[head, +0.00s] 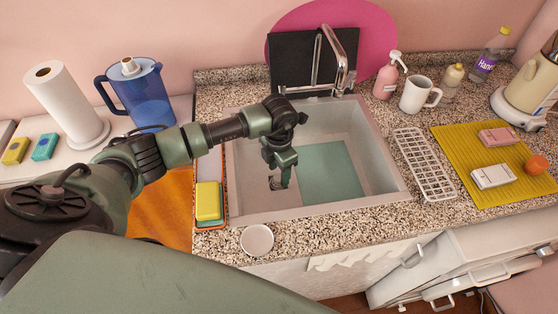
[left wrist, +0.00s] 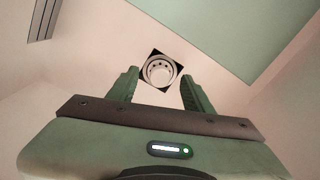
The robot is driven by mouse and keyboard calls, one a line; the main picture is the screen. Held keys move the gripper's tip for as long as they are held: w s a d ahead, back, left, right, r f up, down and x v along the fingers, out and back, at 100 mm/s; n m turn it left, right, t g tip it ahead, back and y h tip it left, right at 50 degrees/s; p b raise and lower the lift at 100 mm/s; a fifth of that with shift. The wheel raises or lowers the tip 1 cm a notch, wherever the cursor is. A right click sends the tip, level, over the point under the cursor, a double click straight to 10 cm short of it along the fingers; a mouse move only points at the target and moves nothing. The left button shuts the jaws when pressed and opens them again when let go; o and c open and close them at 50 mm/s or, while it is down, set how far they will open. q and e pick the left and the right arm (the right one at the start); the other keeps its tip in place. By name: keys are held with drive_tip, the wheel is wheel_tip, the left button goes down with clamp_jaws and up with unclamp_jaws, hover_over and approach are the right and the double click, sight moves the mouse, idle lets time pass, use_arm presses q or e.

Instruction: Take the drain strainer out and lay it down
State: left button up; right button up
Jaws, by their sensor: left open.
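The drain strainer (left wrist: 161,71) is a round, light piece with small holes, seated in a dark square drain opening in the sink floor. In the head view it is mostly hidden beside my gripper. My left gripper (left wrist: 160,85) is open, pointing down into the sink (head: 385,180), its two green fingers on either side of the strainer in the left wrist view. A gap shows between fingers and strainer; I cannot tell how high above it they are. My left gripper also shows in the head view (head: 280,180). My right gripper is not in view.
A green mat (head: 330,170) lies in the sink. A small white dish (head: 257,240) is on the front counter edge, near a yellow sponge (head: 208,201) in an orange-rimmed tray. A white rack (head: 423,163) and yellow mat (head: 470,170) lie right. A faucet (head: 340,70) stands behind.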

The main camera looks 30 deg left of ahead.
use_arm(q)
drive_tip(key=shift+f, duration=0.95)
clamp_jaws()
